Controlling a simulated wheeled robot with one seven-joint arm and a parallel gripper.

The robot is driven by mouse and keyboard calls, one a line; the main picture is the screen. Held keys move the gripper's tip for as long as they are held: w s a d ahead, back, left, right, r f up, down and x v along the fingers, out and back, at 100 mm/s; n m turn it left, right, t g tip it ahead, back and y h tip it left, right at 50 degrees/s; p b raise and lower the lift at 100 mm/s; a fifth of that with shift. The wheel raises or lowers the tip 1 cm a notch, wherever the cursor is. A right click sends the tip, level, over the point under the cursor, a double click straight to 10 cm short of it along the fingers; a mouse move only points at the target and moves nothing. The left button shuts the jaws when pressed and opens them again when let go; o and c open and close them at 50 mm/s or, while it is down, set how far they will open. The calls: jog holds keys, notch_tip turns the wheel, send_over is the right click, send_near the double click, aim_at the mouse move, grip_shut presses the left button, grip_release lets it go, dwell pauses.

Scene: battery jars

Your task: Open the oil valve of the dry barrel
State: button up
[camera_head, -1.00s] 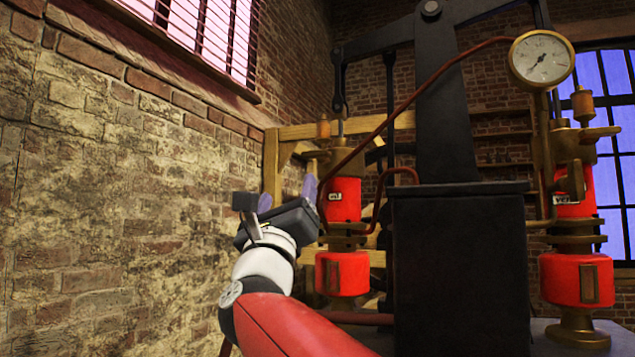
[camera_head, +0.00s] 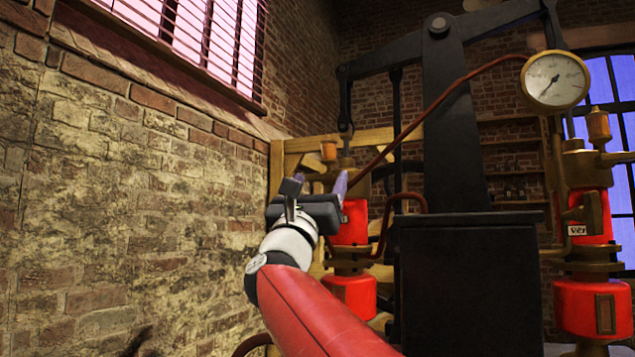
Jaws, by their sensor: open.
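Two red barrels with brass fittings stand on either side of a dark machine. The left barrel (camera_head: 349,293) is partly hidden behind my gripper, and a small orange-brown oil cup (camera_head: 328,151) shows at its top. The right barrel (camera_head: 585,306) has a similar oil cup (camera_head: 598,126) on its brass head and a partly readable label. I cannot tell which barrel is dry, nor pick out a valve handle clearly. My gripper (camera_head: 316,187) is open and empty, in front of the left barrel's upper part in the picture. I cannot tell whether it touches anything.
The dark machine block (camera_head: 467,285) stands between the barrels, with a black beam overhead. A copper pipe (camera_head: 440,103) runs up to a round gauge (camera_head: 555,80). A wooden frame (camera_head: 277,190) stands behind the left barrel. A brick wall (camera_head: 130,220) bounds the left side.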

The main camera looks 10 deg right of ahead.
jog(key=c, duration=1)
